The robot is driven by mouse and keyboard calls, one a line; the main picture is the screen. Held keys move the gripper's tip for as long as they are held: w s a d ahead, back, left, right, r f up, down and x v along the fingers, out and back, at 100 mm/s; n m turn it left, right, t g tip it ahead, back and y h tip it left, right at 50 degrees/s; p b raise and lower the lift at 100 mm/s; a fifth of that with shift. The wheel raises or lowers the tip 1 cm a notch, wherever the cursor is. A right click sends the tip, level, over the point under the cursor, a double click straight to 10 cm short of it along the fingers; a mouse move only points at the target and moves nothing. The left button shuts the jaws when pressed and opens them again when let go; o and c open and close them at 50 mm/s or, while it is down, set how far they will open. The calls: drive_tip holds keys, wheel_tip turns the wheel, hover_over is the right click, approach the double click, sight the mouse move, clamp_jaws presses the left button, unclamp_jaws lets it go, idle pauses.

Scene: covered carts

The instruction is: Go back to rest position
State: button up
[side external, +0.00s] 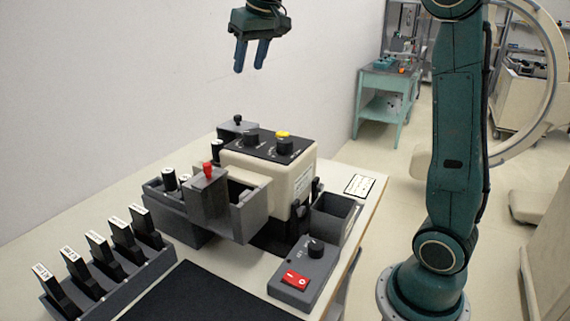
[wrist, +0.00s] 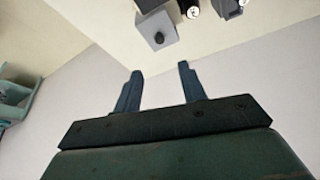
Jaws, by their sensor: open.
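My gripper (side external: 251,56) hangs high at the top of the side view, well above and behind the bench, with its two blue fingers apart and nothing between them. In the wrist view my gripper (wrist: 160,90) also shows its fingers apart and empty, with the pale wall and floor behind them. Its fingertips touch nothing.
A beige device with a black knobbed top (side external: 268,144) stands on the white bench (side external: 95,222). Grey holders (side external: 254,213) surround it. A rack (side external: 110,282) of labelled black pieces is front left, a red-switch box (side external: 304,274) front right. Air around my gripper is clear.

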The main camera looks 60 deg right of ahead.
drive_tip(key=shift+s, duration=0.1)
idle(0.3)
drive_tip(key=s+a+f+n, duration=0.1)
drive_tip(key=s+a+f, duration=0.2)
drive_tip(key=s, duration=0.6)
drive_tip(key=s+a+f+n, duration=0.1)
drive_tip(key=s+a+f, duration=0.3)
drive_tip(key=s+f, duration=0.2)
drive_tip(key=s+a+f+n+t+y, duration=0.1)
drive_tip(key=s+a+f, duration=0.2)
drive_tip(key=s, duration=0.8)
wheel_tip(320, 180, down, 2)
drive_tip(key=shift+s+a+f, duration=0.2)
drive_tip(key=shift+s+a, duration=0.15)
